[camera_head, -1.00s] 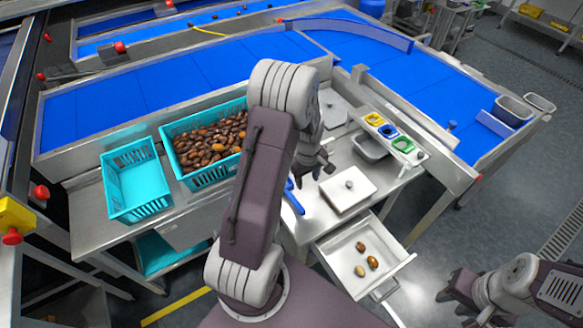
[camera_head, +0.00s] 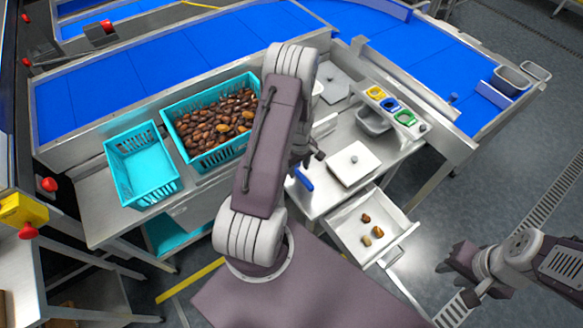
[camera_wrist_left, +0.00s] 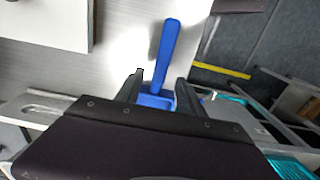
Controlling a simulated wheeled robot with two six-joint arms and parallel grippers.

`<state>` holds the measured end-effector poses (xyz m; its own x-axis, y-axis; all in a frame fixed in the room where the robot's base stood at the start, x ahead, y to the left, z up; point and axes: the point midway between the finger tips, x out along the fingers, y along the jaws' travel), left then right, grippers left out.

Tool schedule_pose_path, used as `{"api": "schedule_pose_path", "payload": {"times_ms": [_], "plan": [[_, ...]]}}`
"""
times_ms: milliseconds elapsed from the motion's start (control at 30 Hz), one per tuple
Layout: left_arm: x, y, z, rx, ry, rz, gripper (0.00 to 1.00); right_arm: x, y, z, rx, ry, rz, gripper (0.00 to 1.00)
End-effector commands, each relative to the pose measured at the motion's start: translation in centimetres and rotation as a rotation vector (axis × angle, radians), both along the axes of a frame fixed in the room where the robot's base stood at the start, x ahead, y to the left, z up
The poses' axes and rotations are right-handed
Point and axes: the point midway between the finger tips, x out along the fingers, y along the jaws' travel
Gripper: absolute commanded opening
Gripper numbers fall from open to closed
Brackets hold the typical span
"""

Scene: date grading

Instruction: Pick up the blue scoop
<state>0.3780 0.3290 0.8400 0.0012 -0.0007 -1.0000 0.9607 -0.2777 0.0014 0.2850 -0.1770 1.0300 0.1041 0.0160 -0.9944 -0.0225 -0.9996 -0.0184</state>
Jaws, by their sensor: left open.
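The blue scoop (camera_head: 303,180) lies on the metal table, partly behind my left arm in the head view. In the left wrist view the blue scoop (camera_wrist_left: 166,50) points its handle away from the gripper, and its bowl shows between the fingers. My left gripper (camera_wrist_left: 158,85) is open, with one finger on each side of the scoop; I cannot tell whether they touch it. In the head view my left gripper (camera_head: 308,160) is mostly hidden by its arm. My right gripper (camera_head: 458,278) hangs at the lower right over the floor, far from the scoop; its jaw opening is unclear.
A white lidded box (camera_head: 368,172) stands right of the scoop. An open drawer (camera_head: 345,232) with a few dates juts out below. A turquoise crate (camera_head: 172,108) full of dates and an empty turquoise crate (camera_head: 118,158) stand left. Colored rings (camera_head: 389,104) sit behind.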

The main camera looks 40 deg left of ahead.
Motion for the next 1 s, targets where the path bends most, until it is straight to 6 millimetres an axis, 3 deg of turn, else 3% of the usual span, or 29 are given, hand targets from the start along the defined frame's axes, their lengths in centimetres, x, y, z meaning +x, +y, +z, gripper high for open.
{"api": "schedule_pose_path", "payload": {"times_ms": [200, 433, 467, 600, 633, 1000], "plan": [[-0.1, -0.3, -3.5, -0.001, 0.002, 0.000, 0.45, 0.0, 0.0, 0.7, 0.000, 0.000, 0.000, 0.32], [-0.1, -0.3, -3.9, 0.000, 0.000, 0.000, 0.45, 0.0, 0.0, 0.7, 0.000, 0.000, 0.000, 0.32], [-0.1, -0.3, -3.9, 0.000, 0.000, 0.000, 0.43, 0.0, 0.0, 0.7, 0.000, 0.000, 0.000, 0.32], [-0.1, -0.3, -3.9, 0.000, 0.000, 0.000, 0.04, 0.0, 0.0, 0.7, 0.000, 0.000, 0.000, 0.32], [-0.1, -0.3, -3.9, 0.000, 0.000, 0.000, 0.00, 0.0, 0.0, 0.7, 0.000, 0.000, 0.000, 0.32], [-0.1, -0.3, -3.9, 0.000, 0.000, 0.000, 0.00, 0.0, 0.0, 0.7, 0.000, 0.000, 0.000, 0.32]]}}
